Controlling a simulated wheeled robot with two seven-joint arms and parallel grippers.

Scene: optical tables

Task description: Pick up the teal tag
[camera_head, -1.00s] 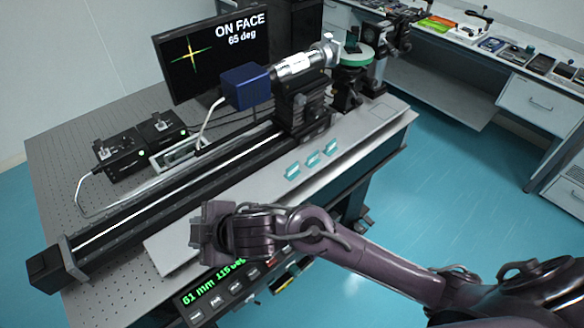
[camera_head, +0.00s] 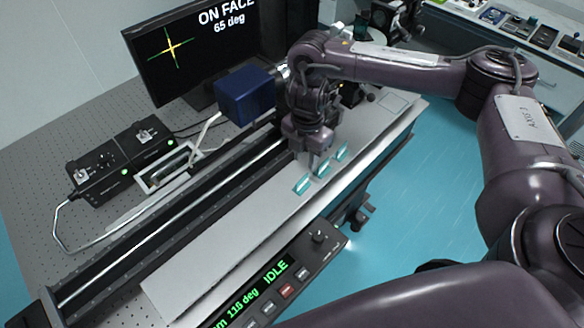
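Three small teal tags stand in a slanting row on the pale plate along the table's front side: a near tag (camera_head: 302,186), a middle tag (camera_head: 323,169) and a far tag (camera_head: 342,152). My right gripper (camera_head: 314,164) points down at the row, close to the middle tag and partly in front of it. I cannot tell whether it touches a tag, and its fingers are too small and dark to show whether they are open. My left gripper is not in view.
A blue box (camera_head: 246,96) and a monitor (camera_head: 197,50) reading "ON FACE 65 deg" stand behind the row. A long black rail (camera_head: 170,235) runs beside the pale plate (camera_head: 215,255). A control panel (camera_head: 275,285) reading "IDLE" sits at the front edge.

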